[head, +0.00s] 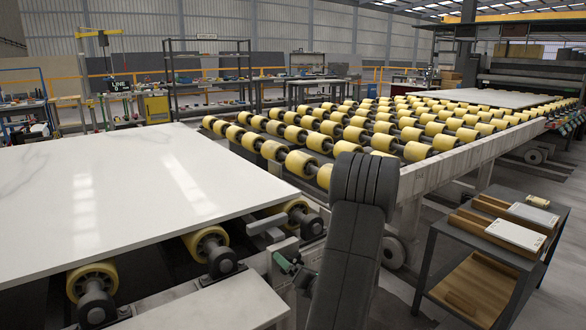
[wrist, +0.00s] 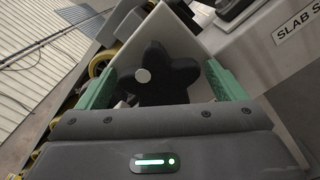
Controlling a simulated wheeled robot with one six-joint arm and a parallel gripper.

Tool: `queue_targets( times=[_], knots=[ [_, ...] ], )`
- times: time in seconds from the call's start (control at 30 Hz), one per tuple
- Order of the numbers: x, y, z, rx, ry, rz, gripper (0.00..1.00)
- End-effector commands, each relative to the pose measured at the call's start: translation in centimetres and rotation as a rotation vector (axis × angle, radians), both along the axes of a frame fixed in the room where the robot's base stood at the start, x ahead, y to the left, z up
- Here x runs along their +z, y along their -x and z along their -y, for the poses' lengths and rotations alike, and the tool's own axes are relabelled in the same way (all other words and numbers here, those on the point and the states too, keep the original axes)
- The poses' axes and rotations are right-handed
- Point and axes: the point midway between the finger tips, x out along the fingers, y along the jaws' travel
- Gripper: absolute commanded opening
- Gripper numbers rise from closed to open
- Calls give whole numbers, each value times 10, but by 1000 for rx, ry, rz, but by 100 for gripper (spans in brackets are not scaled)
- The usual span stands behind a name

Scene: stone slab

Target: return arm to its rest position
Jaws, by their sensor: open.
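My gripper (wrist: 160,72) is open in the wrist view, its two green fingers apart on either side of a black star-shaped knob (wrist: 163,75) with a pale round centre. The knob sits on a light-coloured box and shows between the fingers; whether a finger touches it I cannot tell. In the head view my dark arm stands at the lower middle, and a green part of my gripper (head: 284,263) shows just left of it, beside the slab's near right corner. The knob cannot be made out there.
A white marble slab (head: 120,190) lies on yellow rollers at left. A roller conveyor (head: 400,130) runs to the back right. A dark side table (head: 470,255) with wooden trays stands at right. A label plate (wrist: 297,24) reading "SLAB S" is at the wrist view's upper right.

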Motion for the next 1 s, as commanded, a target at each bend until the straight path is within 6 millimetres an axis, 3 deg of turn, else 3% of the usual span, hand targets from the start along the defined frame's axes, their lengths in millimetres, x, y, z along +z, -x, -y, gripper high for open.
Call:
queue_targets(
  times=[0.6, 1.0],
  knots=[
    [2, 0, 0, 0, -466, -340, 90],
    [0, 0, 0, 0, -598, -434, 90]
  ],
)
